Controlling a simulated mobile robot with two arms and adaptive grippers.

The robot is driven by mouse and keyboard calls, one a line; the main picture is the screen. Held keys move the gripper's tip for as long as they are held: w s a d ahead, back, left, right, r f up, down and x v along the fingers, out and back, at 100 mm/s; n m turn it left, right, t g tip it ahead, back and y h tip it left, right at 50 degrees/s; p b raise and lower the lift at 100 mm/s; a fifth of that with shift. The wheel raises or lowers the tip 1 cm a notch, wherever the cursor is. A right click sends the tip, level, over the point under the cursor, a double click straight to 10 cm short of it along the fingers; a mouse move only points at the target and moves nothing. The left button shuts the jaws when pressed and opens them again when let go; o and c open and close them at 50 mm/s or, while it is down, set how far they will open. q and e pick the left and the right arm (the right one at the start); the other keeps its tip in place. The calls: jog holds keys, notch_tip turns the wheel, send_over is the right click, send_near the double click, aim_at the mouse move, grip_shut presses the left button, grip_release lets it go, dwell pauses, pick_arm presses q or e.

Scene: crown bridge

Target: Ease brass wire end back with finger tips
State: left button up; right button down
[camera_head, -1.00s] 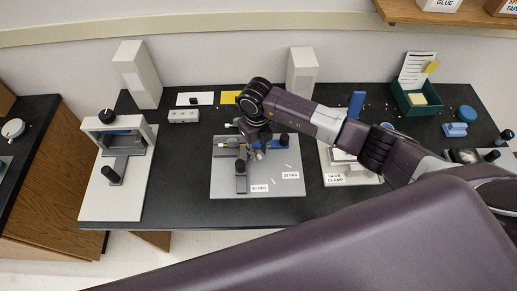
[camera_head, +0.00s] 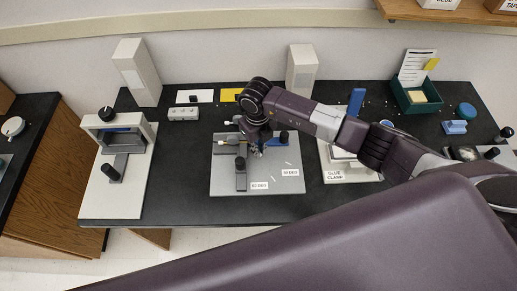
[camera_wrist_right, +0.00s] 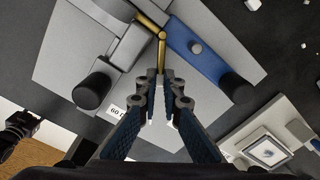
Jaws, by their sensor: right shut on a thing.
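A brass wire (camera_wrist_right: 161,52) shows in the right wrist view. It is bent at a small brass pin or knob (camera_wrist_right: 162,35), with one part running up and left along a grey block (camera_wrist_right: 120,40) and a blue lever (camera_wrist_right: 200,50). Its short near end runs down between the fingertips of my right gripper (camera_wrist_right: 161,84), which are closed on it. In the head view my right gripper (camera_head: 257,152) is over the grey bending plate (camera_head: 225,180), and my arm hides part of the fixture.
Black knobs (camera_wrist_right: 92,90) and (camera_wrist_right: 238,88) stand on either side of the fingers. A white-framed press (camera_head: 140,180) stands left on the dark bench (camera_head: 190,215). The glue clamp (camera_head: 335,178) and a green box (camera_head: 405,103) are to the right.

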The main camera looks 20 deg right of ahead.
jog(key=n+b, duration=0.1)
jog(key=b, duration=0.1)
jog(key=d+n+b, duration=0.1)
jog(key=n, duration=0.1)
jog(key=w+n+b, duration=0.1)
jog(key=b, duration=0.1)
jog(key=shift+d+f+b, duration=0.25)
jog(key=shift+d+b, duration=0.05)
jog(key=shift+d, duration=0.1)
jog(key=shift+w+d+r+n+b, duration=0.15)
jog(key=shift+w+d+n+b, duration=0.05)
jog(key=shift+n+b, duration=0.5)
jog(key=shift+w+d+r+n+b, duration=0.1)
jog(key=shift+w+d+n+b, duration=0.05)
jog(key=shift+n+b, duration=0.55)
jog(key=c, duration=2.1)
grip_release()
jog(key=shift+r, duration=0.15)
jog(key=r, duration=1.1)
jog(key=shift+s+a+r, duration=0.1)
jog(key=shift+a+r, duration=0.15)
jog(key=shift+r, duration=0.15)
